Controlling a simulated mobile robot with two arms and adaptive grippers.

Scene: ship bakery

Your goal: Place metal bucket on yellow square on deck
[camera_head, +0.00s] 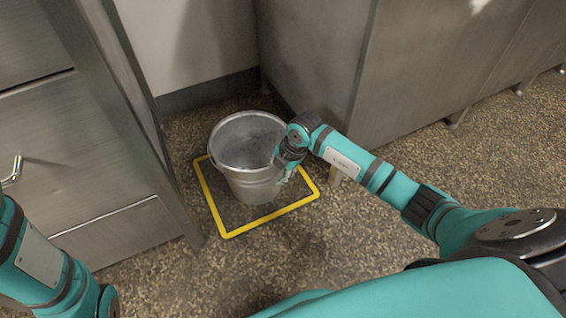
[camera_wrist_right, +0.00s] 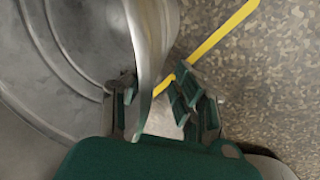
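The grey metal bucket (camera_head: 250,183) is upright inside the yellow square outline (camera_head: 270,217) on the speckled deck, and it appears to rest on the floor. It hides the back part of the outline. My right gripper (camera_head: 287,168) is at the bucket's right side, partly hidden by its own wrist. In the right wrist view the fingers (camera_wrist_right: 158,103) straddle the bucket's wall (camera_wrist_right: 148,45), one inside and one outside. A gap shows between the wall and the outer finger, so the gripper looks open. My left gripper is out of view; only its arm shows at lower left.
A metal drawer cabinet (camera_head: 85,150) stands close on the left. A large metal cabinet (camera_head: 315,65) stands behind and to the right of the bucket, with a pale wall (camera_head: 195,45) at the back. The deck (camera_head: 480,160) at right is clear.

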